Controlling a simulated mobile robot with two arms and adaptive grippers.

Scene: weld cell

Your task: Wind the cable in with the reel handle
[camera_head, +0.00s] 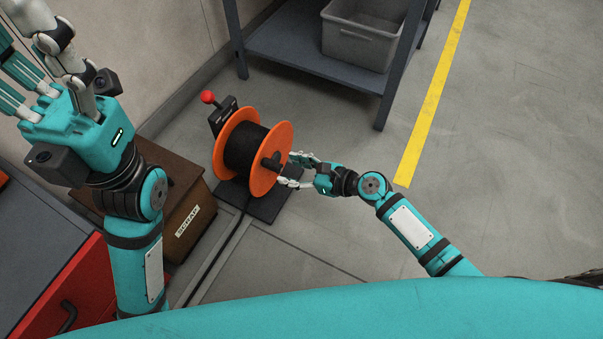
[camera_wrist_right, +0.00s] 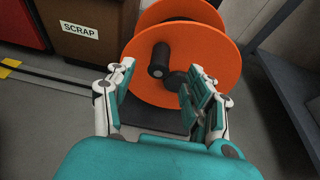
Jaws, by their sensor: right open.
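The cable reel has two orange flanges (camera_head: 268,178) with black cable (camera_head: 243,148) wound between them, and stands on a dark base plate (camera_head: 262,207). The reel handle, a black crank with a stub grip (camera_wrist_right: 158,62), sticks out from the near flange's hub. A black cable run (camera_head: 222,252) lies along the floor from the base. My right gripper (camera_head: 294,171) is open at the near flange. In the right wrist view its fingers (camera_wrist_right: 158,84) stand apart, with the handle beyond and between them. My left gripper (camera_head: 52,88) is raised at upper left, fingers apart, empty.
A red-knobbed lever (camera_head: 208,97) stands behind the reel. A brown SCRAP box (camera_head: 185,212) and a red cabinet (camera_head: 75,285) are at left. A metal shelf (camera_head: 290,52) with a grey bin (camera_head: 360,45) is behind. Floor right of the yellow line (camera_head: 432,95) is clear.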

